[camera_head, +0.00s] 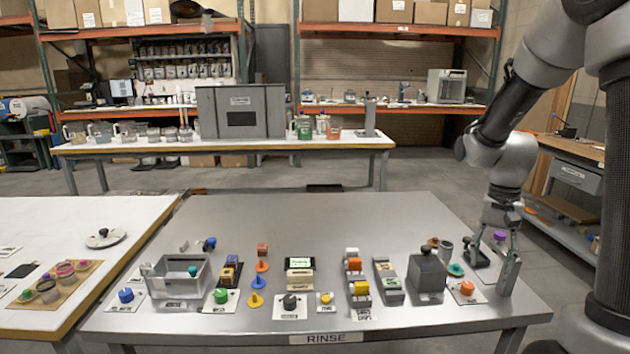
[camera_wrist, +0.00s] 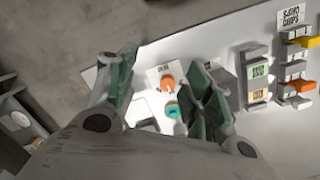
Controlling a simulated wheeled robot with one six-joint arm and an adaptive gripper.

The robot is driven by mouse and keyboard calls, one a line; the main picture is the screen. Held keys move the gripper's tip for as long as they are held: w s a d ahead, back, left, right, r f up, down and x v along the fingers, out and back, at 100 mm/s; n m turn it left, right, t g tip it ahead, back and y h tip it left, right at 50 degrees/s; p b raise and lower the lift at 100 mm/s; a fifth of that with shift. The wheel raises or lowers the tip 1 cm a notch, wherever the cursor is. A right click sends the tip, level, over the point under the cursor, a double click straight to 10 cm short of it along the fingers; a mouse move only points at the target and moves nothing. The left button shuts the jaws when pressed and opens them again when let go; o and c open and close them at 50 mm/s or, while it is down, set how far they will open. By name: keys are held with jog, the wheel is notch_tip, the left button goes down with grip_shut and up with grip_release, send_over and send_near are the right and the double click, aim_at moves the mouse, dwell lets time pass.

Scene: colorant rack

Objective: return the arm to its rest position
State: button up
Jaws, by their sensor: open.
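My gripper (camera_head: 487,277) is at the right end of the metal table (camera_head: 330,215), pointing down with its fingers spread and nothing between them. In the wrist view its two green-padded fingers (camera_wrist: 163,85) stand wide apart. Between them in that view show an orange knob (camera_wrist: 168,82) on a white card and a teal ring-shaped piece (camera_wrist: 172,110). In the head view the orange knob (camera_head: 467,288) and the teal piece (camera_head: 456,270) sit just left of my fingers. My arm reaches down from the upper right, bent at the elbow. Exact fingertip height above the table is unclear.
A grey box (camera_head: 427,272) stands left of my gripper. Blocks, knobs and an open metal bin (camera_head: 180,275) line the table's front. The table's back half is clear. A white table (camera_head: 75,225) is at left; a bench (camera_head: 575,175) stands right.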

jog(key=s+a+r+n+t, duration=0.4)
jog(key=s+r+n, duration=0.3)
jog(key=s+r, duration=0.8)
jog(key=shift+s+a+t, duration=0.2)
jog(key=shift+s+t, duration=0.6)
jog(key=shift+s, duration=0.05)
jog(key=shift+c, duration=0.3)
